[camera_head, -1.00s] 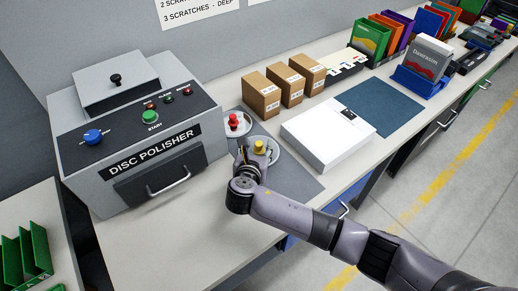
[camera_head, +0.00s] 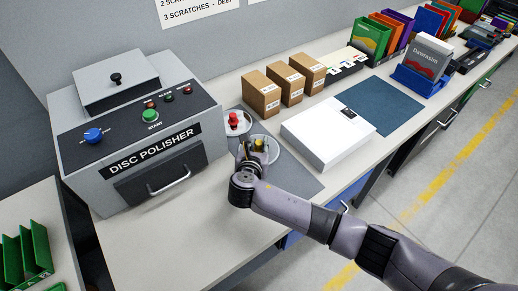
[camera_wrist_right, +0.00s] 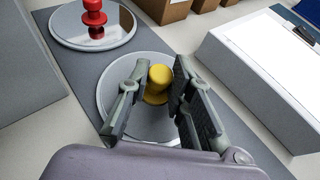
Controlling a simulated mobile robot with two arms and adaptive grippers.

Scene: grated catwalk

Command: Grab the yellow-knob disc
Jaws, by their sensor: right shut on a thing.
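In the head view the knob (camera_head: 259,145) is partly hidden by my right gripper (camera_head: 253,152). In the right wrist view the fingers of my right gripper (camera_wrist_right: 162,86) stand on both sides of the knob, shut on it. The disc seems to rest flat on the mat. My left gripper is not in view.
A red-knob disc (camera_head: 233,120) lies just behind on the same mat. The grey disc polisher (camera_head: 140,150) stands to the left. A white box (camera_head: 328,132) is close on the right, with several cardboard boxes (camera_head: 260,94) behind. The bench front is clear.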

